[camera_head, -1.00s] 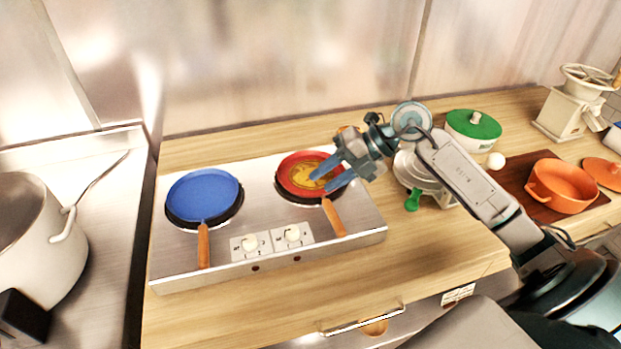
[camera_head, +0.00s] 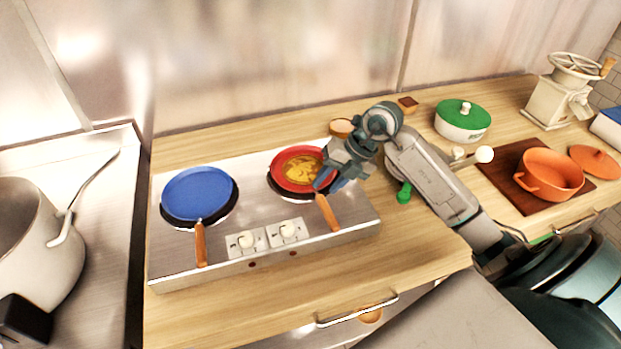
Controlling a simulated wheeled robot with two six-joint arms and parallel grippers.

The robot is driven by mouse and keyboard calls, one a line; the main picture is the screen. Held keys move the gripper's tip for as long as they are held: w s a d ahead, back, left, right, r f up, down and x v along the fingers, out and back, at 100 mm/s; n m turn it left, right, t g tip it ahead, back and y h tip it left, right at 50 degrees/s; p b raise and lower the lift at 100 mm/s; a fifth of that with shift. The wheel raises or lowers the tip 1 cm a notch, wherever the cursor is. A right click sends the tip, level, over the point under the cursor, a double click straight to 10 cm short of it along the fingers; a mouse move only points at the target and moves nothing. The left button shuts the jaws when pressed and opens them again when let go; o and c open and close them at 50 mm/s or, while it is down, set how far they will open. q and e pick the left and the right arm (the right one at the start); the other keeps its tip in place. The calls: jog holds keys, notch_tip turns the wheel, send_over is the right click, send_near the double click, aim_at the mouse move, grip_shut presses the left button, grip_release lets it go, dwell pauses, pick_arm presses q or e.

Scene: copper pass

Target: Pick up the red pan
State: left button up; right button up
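The red pan (camera_head: 287,186) sits on the right burner of the steel stove, with yellow-brown food inside. Its wooden handle (camera_head: 328,213) points toward the front right. My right gripper (camera_head: 328,184) is just above the pan's right rim, where the handle begins, with its fingers pointing down. The two fingers look apart, and I cannot tell whether they touch the handle. The gripper hides part of the pan's right side. My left gripper is not in view.
A blue pan (camera_head: 199,193) sits on the left burner. The stove (camera_head: 190,262) has two knobs in front. A green-lidded pot (camera_head: 463,118), an orange pot (camera_head: 548,172) on a brown board and a grinder (camera_head: 556,100) stand at right. A large pot (camera_head: 35,250) stands at left.

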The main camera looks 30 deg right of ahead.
aim_at(318, 194)
jog(key=p+x, duration=0.1)
jog(key=x, duration=0.2)
jog(key=shift+f+p, duration=0.1)
jog(key=shift+p, duration=0.25)
jog(key=shift+w+a+f, duration=0.15)
jog(key=shift+a+f, duration=0.1)
jog(key=shift+f, duration=0.2)
grip_shut()
jog(key=shift+r, duration=0.15)
